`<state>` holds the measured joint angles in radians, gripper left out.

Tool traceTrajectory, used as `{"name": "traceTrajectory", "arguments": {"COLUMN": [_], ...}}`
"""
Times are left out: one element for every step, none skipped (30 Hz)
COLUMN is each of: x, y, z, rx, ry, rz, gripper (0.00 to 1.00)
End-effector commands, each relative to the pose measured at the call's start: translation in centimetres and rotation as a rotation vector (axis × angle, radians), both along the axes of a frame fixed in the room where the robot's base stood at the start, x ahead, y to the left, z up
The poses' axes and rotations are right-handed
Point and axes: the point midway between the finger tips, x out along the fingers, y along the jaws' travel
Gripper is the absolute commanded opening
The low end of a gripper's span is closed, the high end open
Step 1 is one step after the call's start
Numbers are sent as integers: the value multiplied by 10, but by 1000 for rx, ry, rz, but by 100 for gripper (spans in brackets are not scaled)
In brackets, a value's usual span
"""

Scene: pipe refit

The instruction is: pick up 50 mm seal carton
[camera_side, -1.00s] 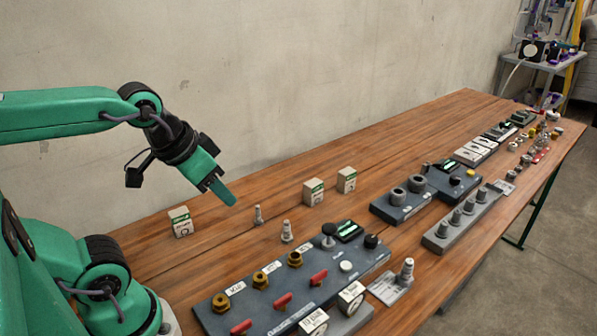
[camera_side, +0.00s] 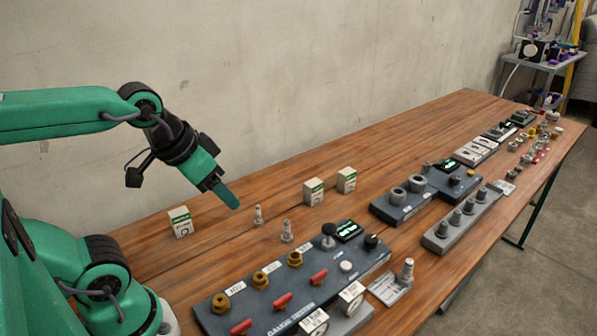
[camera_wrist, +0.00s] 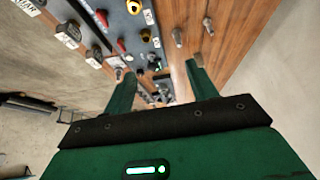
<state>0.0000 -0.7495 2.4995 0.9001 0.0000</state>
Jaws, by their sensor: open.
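My gripper (camera_side: 231,197) is open and empty, tilted downward above the bench between the left and middle cartons, touching none. In the wrist view its two fingers are spread (camera_wrist: 160,70). I cannot make out a carton there.
Two upright metal fittings (camera_side: 258,215) (camera_side: 287,231) stand just below and right of my gripper. The gauge tester panel (camera_side: 262,301) lies in front, with knobs and red levers. A dark block (camera_side: 400,207) stands farther right. The bench's back strip is mostly clear.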

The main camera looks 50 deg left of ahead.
Motion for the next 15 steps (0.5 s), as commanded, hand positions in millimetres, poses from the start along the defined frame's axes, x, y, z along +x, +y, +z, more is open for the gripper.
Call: {"name": "traceTrajectory", "arguments": {"x": [1, 1, 3, 4, 6, 8, 11, 14, 18, 22, 26, 32, 36, 41, 48], "y": [0, 0, 0, 1, 1, 2, 2, 2, 3, 4, 4, 6, 6, 7, 9], "z": [1, 1, 2, 3, 3, 4, 6, 7, 9, 11, 12, 15, 16, 18, 20], "rx": [0, 1, 1, 0, 1, 2, 3, 3, 4, 5, 6, 7, 7, 9, 9], "ry": [1, 2, 3, 5, 8, 13, 17, 21, 28, 34, 40, 48, 55, 61, 71], "rz": [0, 0, 0, 1, 2, 2, 3, 4, 5, 5, 6, 7, 8, 9, 11], "gripper": [57, 57, 57, 57, 57, 57, 57, 57, 57, 57, 57, 57, 57, 57, 57]}}
